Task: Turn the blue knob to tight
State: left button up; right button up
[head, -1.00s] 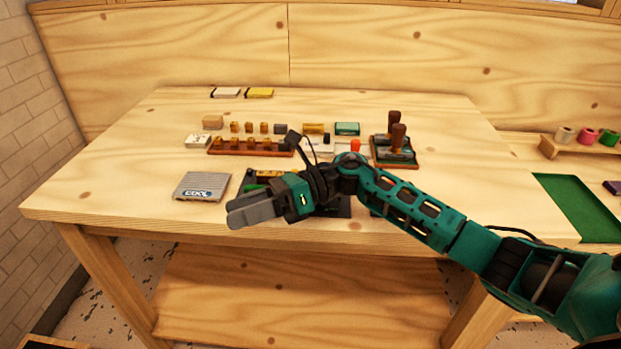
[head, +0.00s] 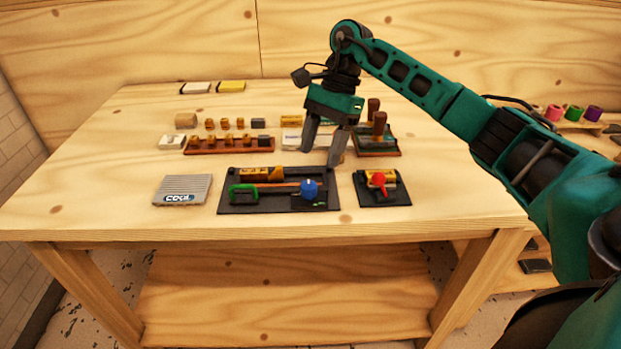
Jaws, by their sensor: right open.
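The blue knob (head: 309,189) sits at the right part of a dark base plate (head: 262,208) near the table's front. A green C-shaped clamp frame (head: 243,191) and a gold cylinder (head: 262,173) are on the same plate. My right gripper (head: 322,157) is open and points down, above and a little behind the knob. Its fingers are apart and nothing is between them. The knob is in plain sight, and the gripper does not appear to touch it. Any tightness marking is too small to read. My left gripper is not in view.
A smaller dark plate with a red knob (head: 379,180) stands just to the right. A grey ridged "COOL" pad (head: 182,190) lies to the left. Behind are a brown rack with small blocks (head: 229,146) and stamps on a stand (head: 378,140). The table's front strip is clear.

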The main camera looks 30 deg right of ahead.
aim_at(310, 184)
jog(key=x, duration=0.7)
jog(key=shift+a+f, duration=0.15)
jog(key=shift+a, duration=0.05)
jog(key=shift+c, duration=0.2)
jog(key=c, duration=1)
